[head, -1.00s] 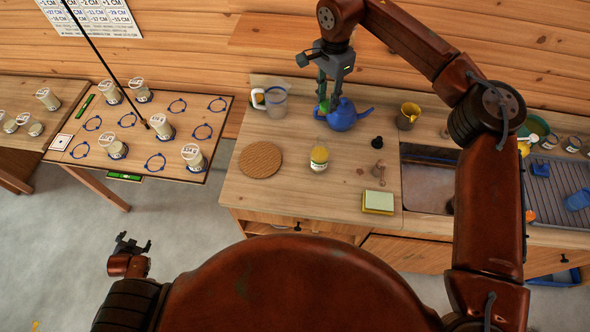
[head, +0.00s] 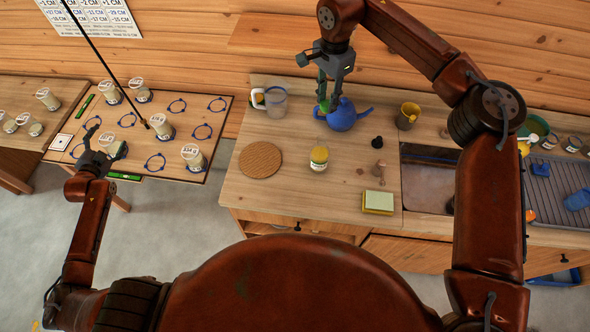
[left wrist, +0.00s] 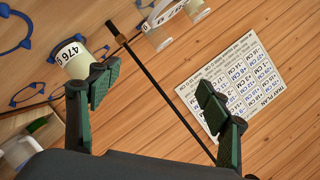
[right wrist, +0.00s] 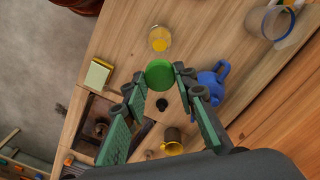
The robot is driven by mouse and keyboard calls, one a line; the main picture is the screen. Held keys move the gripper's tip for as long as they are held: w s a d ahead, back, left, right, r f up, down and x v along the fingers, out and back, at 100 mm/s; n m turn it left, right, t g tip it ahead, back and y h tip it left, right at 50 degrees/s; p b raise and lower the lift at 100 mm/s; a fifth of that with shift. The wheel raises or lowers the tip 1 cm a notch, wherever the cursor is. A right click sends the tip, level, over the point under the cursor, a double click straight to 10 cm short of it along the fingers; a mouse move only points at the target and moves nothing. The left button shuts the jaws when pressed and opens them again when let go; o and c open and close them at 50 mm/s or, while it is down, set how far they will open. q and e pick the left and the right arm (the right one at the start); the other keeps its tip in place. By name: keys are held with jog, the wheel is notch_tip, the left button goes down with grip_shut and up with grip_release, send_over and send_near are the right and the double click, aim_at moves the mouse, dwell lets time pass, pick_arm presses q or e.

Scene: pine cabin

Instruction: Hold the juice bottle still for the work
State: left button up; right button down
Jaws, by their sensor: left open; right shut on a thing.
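My right gripper (head: 330,100) is shut on a green thing (head: 324,105), just left of the blue teapot (head: 342,116) at the back of the counter. In the right wrist view the green thing (right wrist: 160,74) shows as a round green top between the fingertips. It may be the juice bottle; its body is mostly hidden. My left gripper (head: 98,153) is open over the front of the left table. In the left wrist view, a white weight marked 476 (left wrist: 76,58) is beyond one finger.
The left table (head: 185,103) bears several white weights, blue rings and a thin black rod.

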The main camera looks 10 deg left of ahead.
aim_at(320, 151)
pick_arm(q)
jog(key=w+d+m+h, duration=0.1)
jog(key=w+d+h, duration=0.2)
jog(key=d, duration=0.9)
jog(key=w+d+t+h, duration=0.15)
jog(key=w+d, duration=0.25)
jog(key=d, duration=0.9)
jog(key=w+d+m+h, duration=0.1)
jog(key=w+d+h, duration=0.25)
jog(key=d, duration=0.85)
jog(key=s+d+f+h, duration=0.1)
jog(key=d, duration=0.5)
jog(key=s+d+f+h, duration=0.1)
jog(key=s+d+h, duration=0.1)
jog(key=d, duration=0.4)
jog(key=s+d+f+g+h, duration=0.1)
jog(key=s+d+f, duration=0.1)
jog(key=d, duration=0.4)
jog(key=shift+d, duration=0.35)
jog(key=s+d+n+h, duration=0.2)
jog(key=s+d+h, duration=0.35)
jog(key=d, duration=0.95)
jog(key=shift+g+y, duration=0.45)
jog(key=shift+y, duration=0.5)
jog(key=x, duration=1)
jog(key=shift+d+r, duration=0.25)
jog(key=shift+d, duration=0.3)
jog(key=shift+c, duration=0.4)
